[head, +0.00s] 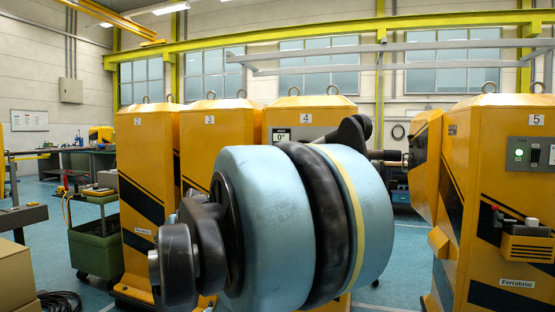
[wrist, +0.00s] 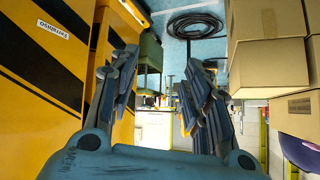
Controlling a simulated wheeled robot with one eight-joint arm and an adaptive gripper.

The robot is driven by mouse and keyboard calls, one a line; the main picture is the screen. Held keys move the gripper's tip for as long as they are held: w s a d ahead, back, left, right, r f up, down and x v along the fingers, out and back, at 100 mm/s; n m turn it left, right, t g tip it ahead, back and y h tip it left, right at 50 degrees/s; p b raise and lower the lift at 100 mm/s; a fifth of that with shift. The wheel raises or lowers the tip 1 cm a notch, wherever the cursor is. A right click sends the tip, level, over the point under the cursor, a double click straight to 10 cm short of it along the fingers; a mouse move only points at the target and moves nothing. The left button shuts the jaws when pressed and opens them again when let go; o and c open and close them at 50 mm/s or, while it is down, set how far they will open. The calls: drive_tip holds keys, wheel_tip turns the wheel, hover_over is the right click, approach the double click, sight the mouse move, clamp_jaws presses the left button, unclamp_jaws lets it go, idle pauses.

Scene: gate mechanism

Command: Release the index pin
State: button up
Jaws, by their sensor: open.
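My gripper (wrist: 160,95) is open and empty in the wrist view, with its two dark fingers spread apart. A yellow cabinet (wrist: 62,70) with black stripes is close on its left. In the head view my blue and black arm fills the middle, and the gripper cannot be made out there. Behind it, cabinet 4 (head: 307,118) carries a small display (head: 281,135) reading 0°. A metal shaft (head: 388,155) shows between cabinet 4 and cabinet 5 (head: 500,140). I cannot pick out the index pin for certain; it may be hidden behind my arm.
Cabinet 2 (head: 146,140) and cabinet 3 (head: 210,123) stand left of cabinet 4. A green cart (head: 95,240) stands farther left. Cardboard boxes (wrist: 268,65) are on the right in the wrist view, near a coiled black hose (wrist: 196,24).

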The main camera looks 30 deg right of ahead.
drive_tip(key=w+d+r+m+t+h, duration=0.35)
drive_tip(key=w+d+r, duration=0.45)
drive_tip(key=r, duration=0.3)
drive_tip(key=w+d+r+m+t+h, duration=0.2)
drive_tip(key=w+d+r+t+h, duration=0.15)
drive_tip(key=w+d+r, duration=0.55)
drive_tip(key=s+d+r+m+g+h, duration=0.15)
drive_tip(key=d+m+g+h, duration=0.35)
drive_tip(key=d, duration=0.8)
drive_tip(key=s+d+r+m+g+h, duration=0.1)
drive_tip(key=d+r+m+g+h, duration=0.35)
drive_tip(key=d, duration=0.75)
drive_tip(key=w+d, duration=0.2)
drive_tip(key=d, duration=0.2)
drive_tip(key=w+d+f+t+h, duration=0.1)
drive_tip(key=w+d, duration=0.2)
drive_tip(key=d, duration=0.2)
drive_tip(key=w+d+t+h, duration=0.1)
drive_tip(key=w+d, duration=0.2)
drive_tip(key=d, duration=0.2)
drive_tip(key=shift+w+d+f+m, duration=0.1)
drive_tip(key=shift+d+f+m, duration=0.05)
drive_tip(key=shift+f+m, duration=0.25)
clamp_jaws()
